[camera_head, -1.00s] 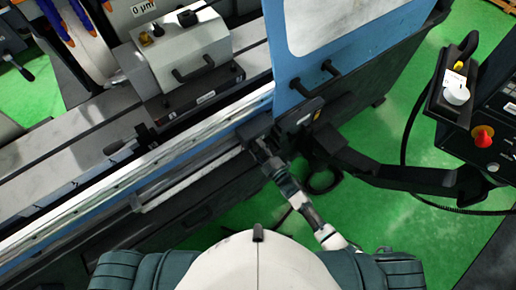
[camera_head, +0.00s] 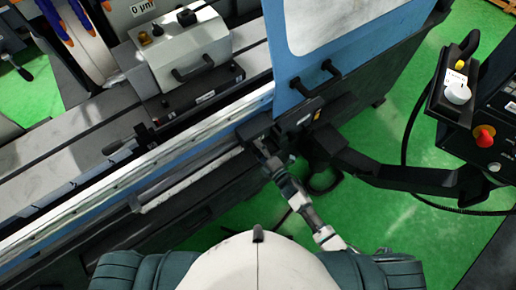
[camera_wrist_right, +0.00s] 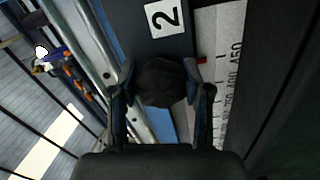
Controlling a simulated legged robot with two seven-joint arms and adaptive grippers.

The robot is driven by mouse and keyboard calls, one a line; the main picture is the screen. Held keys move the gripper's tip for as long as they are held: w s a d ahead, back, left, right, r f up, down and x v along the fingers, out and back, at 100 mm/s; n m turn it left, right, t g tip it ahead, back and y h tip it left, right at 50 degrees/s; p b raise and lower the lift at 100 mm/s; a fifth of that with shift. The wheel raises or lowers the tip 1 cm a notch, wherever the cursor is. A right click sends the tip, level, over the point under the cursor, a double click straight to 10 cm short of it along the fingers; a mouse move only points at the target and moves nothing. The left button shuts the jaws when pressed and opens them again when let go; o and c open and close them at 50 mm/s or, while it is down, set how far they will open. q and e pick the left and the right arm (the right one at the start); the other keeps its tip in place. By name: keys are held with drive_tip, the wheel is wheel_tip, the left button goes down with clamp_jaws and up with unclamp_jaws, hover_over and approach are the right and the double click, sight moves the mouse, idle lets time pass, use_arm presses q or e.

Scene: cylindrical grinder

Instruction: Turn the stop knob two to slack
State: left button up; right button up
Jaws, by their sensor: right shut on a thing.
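The stop knob two is a dark round knob (camera_wrist_right: 160,82) in the right wrist view, just below a white label with the number 2 (camera_wrist_right: 165,18). My right gripper (camera_wrist_right: 160,92) is shut on it, with one finger on each side. In the head view my right gripper (camera_head: 262,147) reaches up to a dark block (camera_head: 254,127) on the machine's front rail, and the knob itself is hidden there. My left gripper is not in view.
A printed scale (camera_wrist_right: 228,70) runs beside the knob. A blue door (camera_head: 325,45) with black handles stands above. A dark support arm (camera_head: 400,176) leads right to a control panel (camera_head: 485,135) with a red button. Green floor lies around.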

drive_tip(key=shift+s+f, duration=0.15)
drive_tip(key=shift+f, duration=0.1)
drive_tip(key=o, duration=1.2)
drive_tip(key=shift+r, duration=0.1)
drive_tip(key=v, duration=1.2)
